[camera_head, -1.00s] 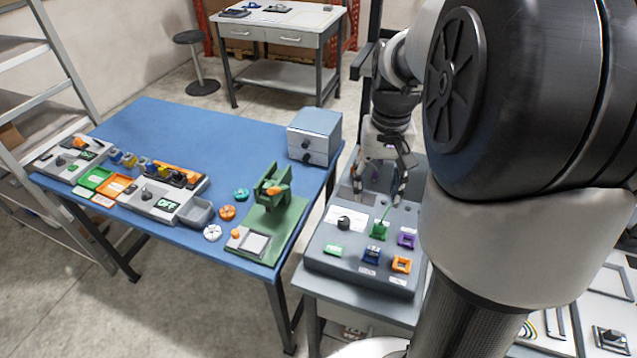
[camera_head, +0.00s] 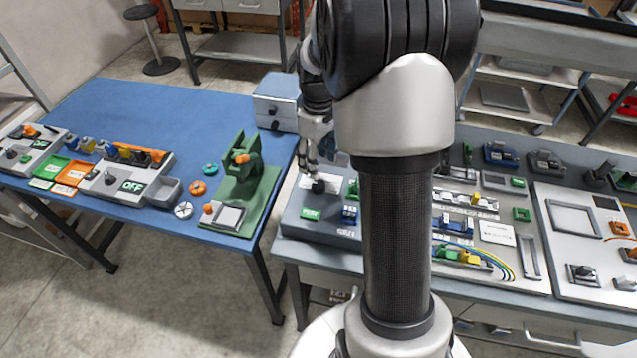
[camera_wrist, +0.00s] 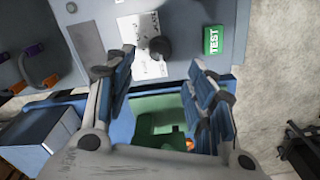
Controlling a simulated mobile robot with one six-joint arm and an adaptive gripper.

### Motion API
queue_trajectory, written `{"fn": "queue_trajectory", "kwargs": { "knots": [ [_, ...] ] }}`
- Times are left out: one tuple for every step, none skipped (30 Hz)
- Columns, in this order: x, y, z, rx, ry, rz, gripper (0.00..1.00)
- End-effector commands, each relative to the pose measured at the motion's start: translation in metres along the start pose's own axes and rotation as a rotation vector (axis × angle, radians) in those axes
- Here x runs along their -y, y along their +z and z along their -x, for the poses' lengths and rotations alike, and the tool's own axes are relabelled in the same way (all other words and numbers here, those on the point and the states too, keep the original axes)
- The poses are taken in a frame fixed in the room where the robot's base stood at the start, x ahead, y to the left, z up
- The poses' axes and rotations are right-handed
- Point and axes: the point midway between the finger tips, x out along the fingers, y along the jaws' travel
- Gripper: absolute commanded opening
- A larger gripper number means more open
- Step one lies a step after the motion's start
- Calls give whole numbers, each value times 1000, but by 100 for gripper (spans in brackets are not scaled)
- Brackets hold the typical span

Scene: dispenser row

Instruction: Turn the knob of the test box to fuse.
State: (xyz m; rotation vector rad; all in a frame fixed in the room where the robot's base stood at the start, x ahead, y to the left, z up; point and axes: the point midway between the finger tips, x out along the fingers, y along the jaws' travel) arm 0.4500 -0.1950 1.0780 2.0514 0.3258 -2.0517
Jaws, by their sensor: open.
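The test box (camera_head: 296,222) is a grey box on the right bench, partly hidden behind my arm in the head view. Its black round knob (camera_wrist: 160,47) stands beside a white label (camera_wrist: 140,40) whose markings are too small to read. The knob also shows in the head view (camera_head: 318,186). A green TEST button (camera_wrist: 213,40) lies to the right of the knob in the wrist view. My gripper (camera_wrist: 160,70) is open and empty, with its fingertips apart on either side of the knob's line. In the head view my gripper (camera_head: 310,165) is close above the knob; contact cannot be told.
The blue table (camera_head: 130,110) on the left holds a green press (camera_head: 240,165), a grey drawer cabinet (camera_head: 276,102) and an OFF-marked box (camera_head: 118,187). A panel with coloured wires (camera_head: 490,235) lies right of my arm. A floor gap separates table and bench.

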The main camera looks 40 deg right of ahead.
Motion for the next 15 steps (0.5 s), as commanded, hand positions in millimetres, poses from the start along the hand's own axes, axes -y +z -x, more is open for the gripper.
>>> {"fn": "queue_trajectory", "kwargs": {
  "knots": [
    [1, 1, -15, 3, -3, 0, 50],
    [1, 1, -21, 3, -3, -1, 50],
    [1, 1, -30, 3, -3, -1, 50],
    [1, 1, -36, 3, -3, -1, 50],
    [0, 0, -41, 2, -2, -1, 50],
    [0, 1, -48, 2, -2, -1, 50],
    [0, 1, -53, 2, -2, -1, 50],
    [0, 0, -58, 2, -2, -1, 50],
    [0, 1, -63, 2, -2, -1, 50],
    [0, 1, -66, 2, -2, -1, 50],
    [0, 0, -69, 1, -1, -1, 50],
    [0, 0, -72, 1, -1, -1, 50],
    [0, 0, -74, 1, -1, -1, 50],
    [0, 0, -76, 1, -1, -1, 50],
    [0, 0, -77, 1, -1, -1, 50]
  ]
}}
